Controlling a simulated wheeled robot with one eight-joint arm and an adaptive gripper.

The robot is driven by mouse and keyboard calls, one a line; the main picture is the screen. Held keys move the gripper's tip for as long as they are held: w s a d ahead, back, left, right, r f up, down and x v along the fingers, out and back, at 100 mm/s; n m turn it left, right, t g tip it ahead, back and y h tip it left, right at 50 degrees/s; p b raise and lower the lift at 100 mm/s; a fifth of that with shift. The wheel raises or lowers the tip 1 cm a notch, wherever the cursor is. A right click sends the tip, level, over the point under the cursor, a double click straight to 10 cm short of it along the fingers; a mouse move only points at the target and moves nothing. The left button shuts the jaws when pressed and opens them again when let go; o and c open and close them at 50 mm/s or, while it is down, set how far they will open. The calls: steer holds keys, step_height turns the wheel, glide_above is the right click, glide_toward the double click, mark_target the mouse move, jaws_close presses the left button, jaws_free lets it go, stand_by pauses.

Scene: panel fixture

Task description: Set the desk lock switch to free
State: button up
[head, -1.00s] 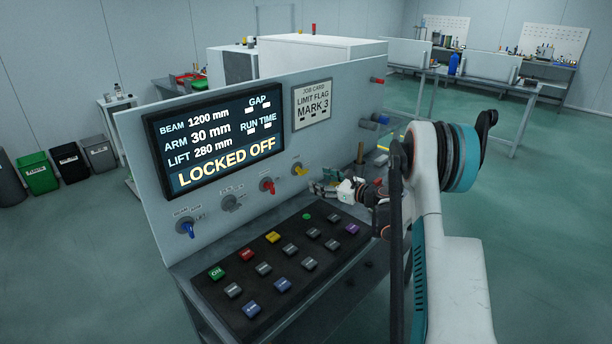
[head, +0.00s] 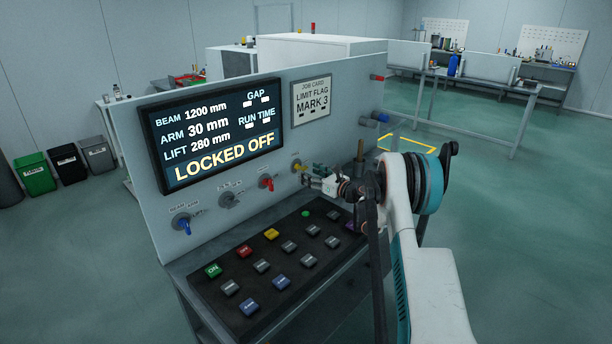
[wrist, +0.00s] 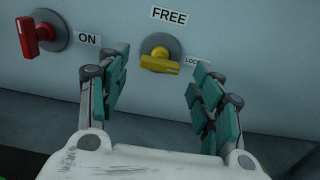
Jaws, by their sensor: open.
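The desk lock switch (wrist: 160,62) is a yellow knob on a round grey base. Its handle points right, toward the LOCK label (wrist: 195,62), in the wrist view; the FREE label (wrist: 170,16) is above it. In the head view the yellow switch (head: 298,167) is on the panel, just left of my gripper (head: 318,175). In the wrist view my gripper (wrist: 160,95) is open, its teal fingers apart. The knob lies beyond the fingertips, between them, and nothing is held. The screen (head: 218,132) reads LOCKED OFF.
A red switch (wrist: 38,35) marked ON sits left of the yellow one, close to my left finger's side. A blue switch (head: 184,226) is farther left. The sloped button desk (head: 225,312) lies below. A job card (head: 312,103) is above.

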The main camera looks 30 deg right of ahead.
mark_target(300, 168)
steer(key=shift+x, duration=1.35)
steer(key=shift+c, duration=0.2)
steer(key=c, duration=1)
